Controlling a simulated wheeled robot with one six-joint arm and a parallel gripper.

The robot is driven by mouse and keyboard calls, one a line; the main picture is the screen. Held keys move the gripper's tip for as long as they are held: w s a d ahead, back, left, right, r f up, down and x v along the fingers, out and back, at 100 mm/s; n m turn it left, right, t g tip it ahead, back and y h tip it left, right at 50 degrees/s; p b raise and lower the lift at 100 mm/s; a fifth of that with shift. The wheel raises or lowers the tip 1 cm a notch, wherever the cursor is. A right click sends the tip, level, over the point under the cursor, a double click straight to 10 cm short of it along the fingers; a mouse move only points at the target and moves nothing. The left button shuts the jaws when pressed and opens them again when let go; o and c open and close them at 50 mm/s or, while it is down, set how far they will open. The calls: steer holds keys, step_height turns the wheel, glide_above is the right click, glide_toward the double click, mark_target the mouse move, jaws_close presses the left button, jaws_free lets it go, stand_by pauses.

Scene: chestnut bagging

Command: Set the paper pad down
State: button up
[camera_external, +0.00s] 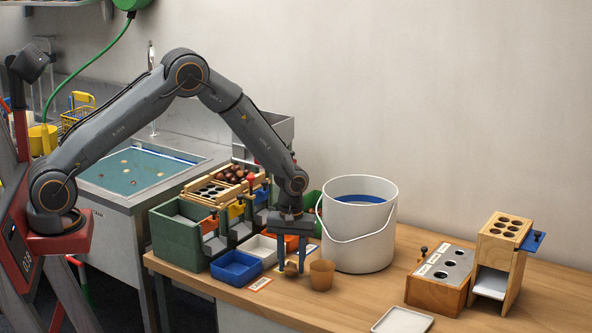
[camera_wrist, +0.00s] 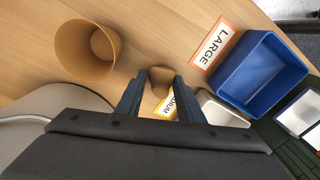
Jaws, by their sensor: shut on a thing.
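My gripper (camera_external: 291,268) points down over the wooden bench, just left of a tan paper cup (camera_external: 321,274). It is shut on a small brown piece, which looks like the paper pad (camera_external: 291,267). In the wrist view, the tan pad (camera_wrist: 160,77) shows between the two fingertips of my gripper (camera_wrist: 158,80). The fingers hide part of it. I cannot tell whether the pad touches the bench. The open cup (camera_wrist: 91,48) stands apart to the left in the wrist view.
A white bucket (camera_external: 359,236) stands right behind the cup. Blue (camera_external: 237,268) and white (camera_external: 262,249) bins sit left of my gripper, with a LARGE card (camera_wrist: 213,44) beside the blue one. A wooden block (camera_external: 437,290) and white tray (camera_external: 403,321) stand right. Bench between is clear.

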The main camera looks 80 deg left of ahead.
mark_target(292, 265)
steer(key=o, duration=1)
steer(key=shift+f, duration=0.15)
step_height(292, 265, up, 12)
steer(key=f+b, duration=0.1)
steer(key=b, duration=0.2)
steer(key=s+d+r+m, duration=0.1)
steer(key=s+d+m, duration=0.3)
steer(key=s, duration=0.5)
steer(key=s+d+r+m, duration=0.1)
steer(key=s+d+m, duration=0.4)
steer(key=s, duration=0.5)
steer(key=s+d+r+m, duration=0.2)
steer(key=s+d+m, duration=0.2)
steer(key=s, duration=0.5)
steer(key=shift+s+d+m, duration=0.3)
steer(key=shift+s+d, duration=0.1)
steer(key=shift+d, duration=0.5)
